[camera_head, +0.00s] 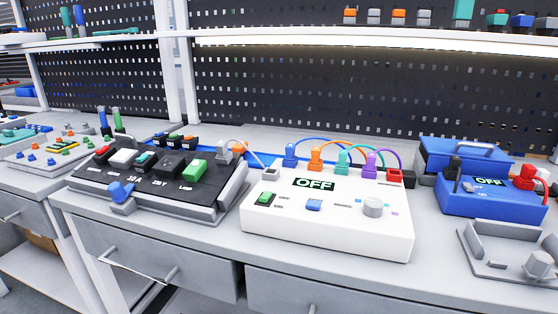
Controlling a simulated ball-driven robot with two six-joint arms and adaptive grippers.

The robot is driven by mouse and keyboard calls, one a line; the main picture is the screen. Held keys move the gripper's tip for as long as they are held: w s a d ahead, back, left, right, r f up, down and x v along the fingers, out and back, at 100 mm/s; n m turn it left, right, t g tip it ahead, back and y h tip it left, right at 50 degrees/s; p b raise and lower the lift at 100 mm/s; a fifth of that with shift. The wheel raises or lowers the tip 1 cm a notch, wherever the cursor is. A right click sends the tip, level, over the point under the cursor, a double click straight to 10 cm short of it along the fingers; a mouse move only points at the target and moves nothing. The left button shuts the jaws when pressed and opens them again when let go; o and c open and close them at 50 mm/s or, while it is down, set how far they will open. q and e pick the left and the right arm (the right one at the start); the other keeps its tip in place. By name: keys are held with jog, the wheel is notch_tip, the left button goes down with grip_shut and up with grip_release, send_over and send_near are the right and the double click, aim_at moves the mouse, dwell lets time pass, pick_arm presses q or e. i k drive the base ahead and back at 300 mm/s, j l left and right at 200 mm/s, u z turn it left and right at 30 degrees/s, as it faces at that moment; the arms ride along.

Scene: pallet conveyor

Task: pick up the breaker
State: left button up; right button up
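Nothing in view is readably labelled as the breaker, and I cannot tell which part it is. A dark sloped panel (113,182) on the left of the workbench carries several block-shaped modules. Among them are a white block (124,157), a black block (168,165) and a green-topped block (194,170). A blue knob or lever (121,191) sits at the panel's front edge. Small print under the blocks is too small to read surely. Neither of my grippers shows in the head view.
A white box (330,233) with an OFF display and coloured cables stands at the middle. A blue OFF unit (491,202) and a grey fixture (490,262) stand at the right. Drawers (165,262) lie below; a shelf (350,40) runs above. The bench is crowded.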

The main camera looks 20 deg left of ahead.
aim_at(142, 167)
jog(key=u, duration=1.25)
jog(key=j, duration=0.1)
jog(key=i+z, duration=0.05)
